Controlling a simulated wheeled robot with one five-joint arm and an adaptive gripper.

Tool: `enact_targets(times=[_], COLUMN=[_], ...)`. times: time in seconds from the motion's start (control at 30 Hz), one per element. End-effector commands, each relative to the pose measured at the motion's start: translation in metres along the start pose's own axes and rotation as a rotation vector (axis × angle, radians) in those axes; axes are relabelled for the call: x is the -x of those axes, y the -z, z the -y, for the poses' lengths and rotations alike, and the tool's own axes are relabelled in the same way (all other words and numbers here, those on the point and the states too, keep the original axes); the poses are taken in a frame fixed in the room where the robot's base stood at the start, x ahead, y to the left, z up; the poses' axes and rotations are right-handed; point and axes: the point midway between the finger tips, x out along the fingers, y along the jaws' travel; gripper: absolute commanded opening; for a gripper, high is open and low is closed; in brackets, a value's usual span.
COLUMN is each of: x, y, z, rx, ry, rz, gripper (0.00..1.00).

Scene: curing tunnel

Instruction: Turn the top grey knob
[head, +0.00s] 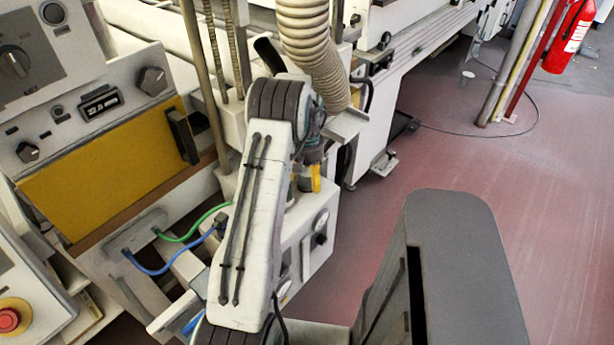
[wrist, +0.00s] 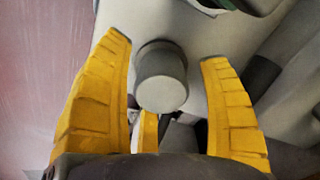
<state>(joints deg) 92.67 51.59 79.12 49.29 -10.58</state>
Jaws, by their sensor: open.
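A grey round knob (wrist: 162,85) sticks out from a pale machine surface in the wrist view. It lies between the yellow fingers of my gripper (wrist: 165,50), with a visible gap on each side. My gripper is open and empty. In the head view my gripper (head: 312,182) is mostly hidden behind my arm, close to a pale box (head: 290,250) with small round fittings on its front. I cannot tell which fitting there is the knob in the wrist view.
A control panel with dark knobs (head: 152,80) and a yellow plate (head: 100,170) stands at left. A red emergency button (head: 10,320) is at lower left. Blue (head: 165,268) and green (head: 190,232) cables run beside my arm. A ribbed hose (head: 308,50) hangs above. Reddish floor (head: 450,150) is open at right.

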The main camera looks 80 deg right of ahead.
Motion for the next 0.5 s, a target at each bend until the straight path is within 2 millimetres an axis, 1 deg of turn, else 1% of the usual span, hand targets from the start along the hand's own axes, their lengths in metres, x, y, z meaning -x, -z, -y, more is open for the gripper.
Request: enact_targets(times=[0.1,0.5], x=[0.0000,0.0002], y=[0.0000,-0.0003], z=[0.0000,0.0001], rx=[0.000,0.000], ry=[0.000,0.000], rz=[0.000,0.001], gripper=[0.69,0.34])
